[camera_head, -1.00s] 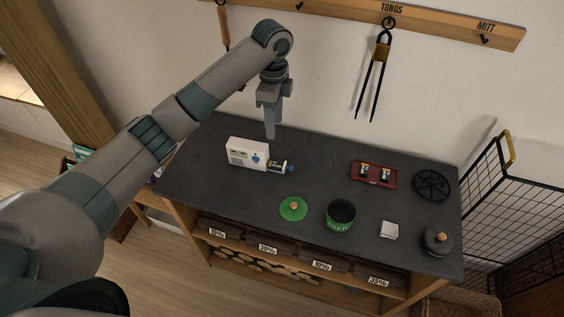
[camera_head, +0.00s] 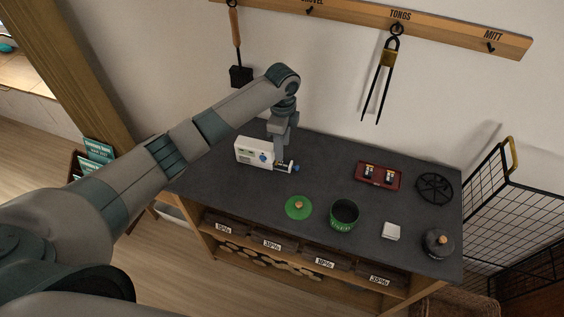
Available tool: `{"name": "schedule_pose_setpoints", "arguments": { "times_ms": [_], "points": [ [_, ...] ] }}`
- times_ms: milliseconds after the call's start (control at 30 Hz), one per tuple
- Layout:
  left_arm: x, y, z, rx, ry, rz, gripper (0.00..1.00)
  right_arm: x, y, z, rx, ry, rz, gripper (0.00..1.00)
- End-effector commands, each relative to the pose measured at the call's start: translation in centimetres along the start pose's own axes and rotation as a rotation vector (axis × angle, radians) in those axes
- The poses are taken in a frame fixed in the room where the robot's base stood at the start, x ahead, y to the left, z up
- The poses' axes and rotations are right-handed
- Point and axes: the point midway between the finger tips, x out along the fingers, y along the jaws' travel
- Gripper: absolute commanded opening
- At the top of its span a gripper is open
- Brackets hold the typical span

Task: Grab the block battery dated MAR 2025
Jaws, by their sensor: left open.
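Two small block batteries, dark with pale and gold parts, stand on a red tray (camera_head: 378,176) at the back right of the dark counter; one is the left battery (camera_head: 370,171), the other the right battery (camera_head: 388,174). Their date print is too small to read. A white box-shaped device (camera_head: 252,152) with a blue dial stands at the back left, with a small dark and white part (camera_head: 285,167) at its right side. My left gripper (camera_head: 281,155) is open and points down at the device's right end, above or behind that part; I cannot tell whether they touch. My right gripper is not in view.
A green lid (camera_head: 298,207), a green tin (camera_head: 344,214), a white square block (camera_head: 391,231), a dark lidded pot (camera_head: 437,243) and a round black trivet (camera_head: 434,188) stand on the counter (camera_head: 250,195). Tongs (camera_head: 386,70) hang on the wall. A wire rack (camera_head: 520,200) is at right.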

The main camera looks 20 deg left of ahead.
Motion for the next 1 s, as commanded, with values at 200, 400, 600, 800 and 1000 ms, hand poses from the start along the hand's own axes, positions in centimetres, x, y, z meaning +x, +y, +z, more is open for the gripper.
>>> {"name": "schedule_pose_setpoints", "arguments": {
  "times_ms": [200, 400, 600, 800, 1000],
  "points": [
    [2.3, 0.0, -0.1, 0.0, 0.001, 0.001, 0.42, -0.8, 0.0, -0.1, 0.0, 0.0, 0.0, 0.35],
    [2.6, 0.0, -0.1, 0.001, 0.001, -0.001, 0.42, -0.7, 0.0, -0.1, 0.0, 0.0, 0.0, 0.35],
    [2.6, 0.0, -0.1, 0.0, 0.001, -0.001, 0.42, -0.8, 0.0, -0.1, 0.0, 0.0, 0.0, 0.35],
    [3.5, 0.0, -0.2, -0.001, 0.0, 0.002, 0.42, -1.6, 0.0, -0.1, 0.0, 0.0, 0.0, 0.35],
    [5.7, -0.1, -0.5, -0.002, 0.0, 0.003, 0.42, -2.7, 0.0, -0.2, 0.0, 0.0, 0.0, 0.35]
  ]
}}
